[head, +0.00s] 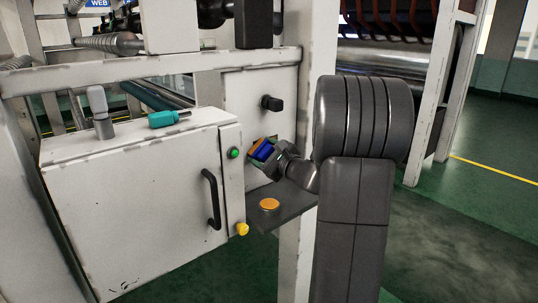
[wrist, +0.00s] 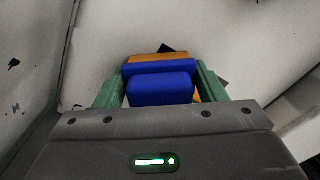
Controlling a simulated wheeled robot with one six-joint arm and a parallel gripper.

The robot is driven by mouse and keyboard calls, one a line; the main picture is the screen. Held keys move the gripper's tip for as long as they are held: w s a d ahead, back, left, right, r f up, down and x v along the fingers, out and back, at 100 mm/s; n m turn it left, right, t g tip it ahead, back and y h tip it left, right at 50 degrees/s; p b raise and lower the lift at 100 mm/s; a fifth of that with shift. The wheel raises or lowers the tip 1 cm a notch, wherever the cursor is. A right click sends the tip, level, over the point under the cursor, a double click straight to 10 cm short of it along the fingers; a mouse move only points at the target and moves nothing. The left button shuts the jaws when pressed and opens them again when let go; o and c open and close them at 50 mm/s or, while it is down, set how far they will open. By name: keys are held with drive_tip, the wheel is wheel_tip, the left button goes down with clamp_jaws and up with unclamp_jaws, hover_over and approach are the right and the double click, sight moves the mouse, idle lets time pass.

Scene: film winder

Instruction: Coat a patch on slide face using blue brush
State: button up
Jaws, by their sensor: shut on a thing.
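My gripper (head: 262,154) is in front of the white upright panel, above the small dark shelf. In the wrist view its green fingers (wrist: 160,80) are closed on the sides of the blue brush (wrist: 160,90). The brush also shows as a blue block in the head view (head: 264,149). An orange-tan strip (wrist: 157,57) shows at the brush's far end, toward the panel. Dark corners of something on the panel (wrist: 168,47) show behind the brush, which hides most of it. I cannot tell whether this is the slide face, or whether the brush touches it.
A white cabinet (head: 140,210) with a black handle (head: 211,198) stands on the left. A grey bottle (head: 100,112) and a teal tool (head: 167,118) are on top. An orange disc (head: 269,204) is on the dark shelf (head: 290,206). A black knob (head: 271,103) sticks out above my gripper.

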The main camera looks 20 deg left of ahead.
drive_tip(key=shift+s, duration=0.1)
drive_tip(key=shift+b+v, duration=0.85)
drive_tip(key=shift+v, duration=2.15)
drive_tip(key=shift+d, duration=0.1)
drive_tip(key=v, duration=0.2)
drive_tip(key=shift+s+d+b, duration=0.25)
drive_tip(key=shift+d+b, duration=0.05)
drive_tip(key=shift+b, duration=0.1)
drive_tip(key=shift+a, duration=0.1)
drive_tip(key=shift+b+x, duration=0.35)
drive_tip(key=shift+x, duration=3.1)
drive_tip(key=shift+x, duration=1)
drive_tip(key=shift+w, duration=0.1)
